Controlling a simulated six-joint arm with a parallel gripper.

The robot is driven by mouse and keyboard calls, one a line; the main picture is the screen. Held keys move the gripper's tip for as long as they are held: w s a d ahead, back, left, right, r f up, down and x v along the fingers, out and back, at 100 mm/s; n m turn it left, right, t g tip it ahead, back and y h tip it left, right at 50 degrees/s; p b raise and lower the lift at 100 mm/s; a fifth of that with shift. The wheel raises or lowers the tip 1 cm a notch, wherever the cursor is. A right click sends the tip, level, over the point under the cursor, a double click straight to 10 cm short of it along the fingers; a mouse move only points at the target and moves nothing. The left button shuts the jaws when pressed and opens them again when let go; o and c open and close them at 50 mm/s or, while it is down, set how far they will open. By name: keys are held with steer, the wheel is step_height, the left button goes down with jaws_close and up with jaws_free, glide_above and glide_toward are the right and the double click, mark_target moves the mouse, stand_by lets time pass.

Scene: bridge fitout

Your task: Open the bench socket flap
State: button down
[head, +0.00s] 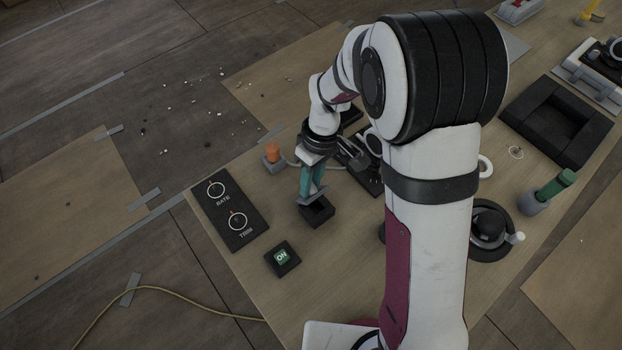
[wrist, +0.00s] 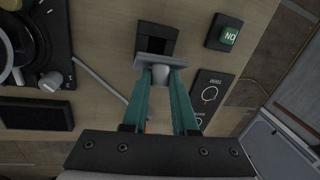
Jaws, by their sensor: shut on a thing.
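The bench socket is a small black box (head: 319,213) on the wooden bench; its dark opening shows in the wrist view (wrist: 157,38). Its grey flap (head: 313,197) stands raised and tilted at the box's edge, and it is a grey plate in the wrist view (wrist: 160,61). My gripper (head: 311,190) has teal fingers that reach down to the flap from its outer side. In the wrist view my gripper (wrist: 161,72) is shut on the flap, with a rounded grey part between the fingers. The exact contact is partly hidden by the fingers.

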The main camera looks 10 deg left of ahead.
steer(key=shift+w+a, duration=0.1)
stand_by(0.3)
steer(key=shift+w+a+f+m+g+h, duration=0.15)
steer(key=shift+w+a+g+h, duration=0.35)
steer(key=shift+g+h, duration=0.4)
steer(key=shift+w+a+f+m+g+h, duration=0.1)
steer(key=shift+w+a+f+g+h, duration=0.1)
steer(key=shift+w+a+g+h, duration=0.55)
steer(key=shift+w+a+f+m+g+h, duration=0.15)
steer(key=shift+w+a+g+h, duration=0.15)
steer(key=shift+g+h, duration=0.75)
steer(key=c, duration=0.7)
jaws_free()
steer(key=shift+r, duration=0.1)
